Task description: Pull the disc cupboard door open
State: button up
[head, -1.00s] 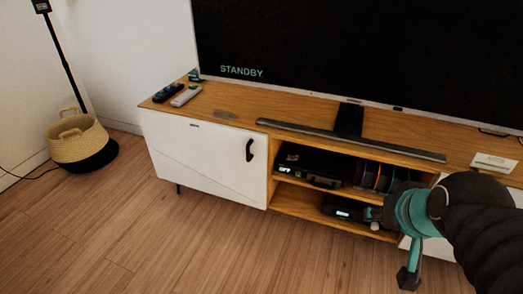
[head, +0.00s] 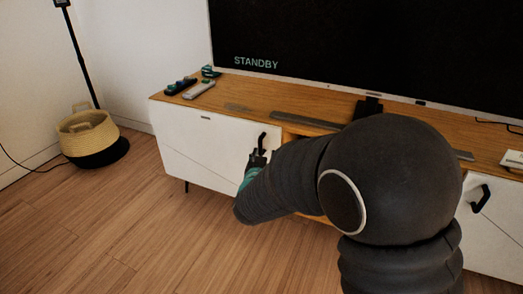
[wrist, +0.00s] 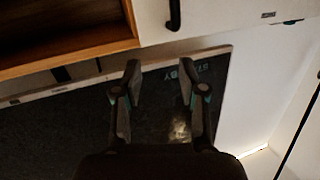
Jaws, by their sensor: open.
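The white cupboard door (head: 208,151) at the left end of the low wooden cabinet looks shut. Its black upright handle (head: 263,141) is near the door's right edge. My gripper (head: 258,158) is at the lower part of that handle in the head view, and my arm hides the door's lower right. In the wrist view, which is turned over, the two fingers (wrist: 159,72) are open and apart with nothing between them. The handle (wrist: 174,14) is at the top edge there, beyond the fingertips, on the white door (wrist: 222,18).
A second white door (head: 499,229) with a black handle (head: 480,197) is at the right. A large television (head: 370,50) stands on the cabinet top (head: 240,95), with game controllers (head: 181,86) at its left. A basket (head: 88,135) stands far left. The floor in front is clear.

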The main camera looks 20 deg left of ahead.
jog(key=t+h, duration=0.1)
jog(key=t, duration=0.1)
send_near(260, 147)
jog(key=w, duration=0.3)
jog(key=w+a+b, duration=0.1)
jog(key=w, duration=0.6)
jog(key=shift+w+a+r, duration=0.15)
jog(key=shift+w+a, duration=0.1)
jog(key=shift+w, duration=0.05)
grip_shut()
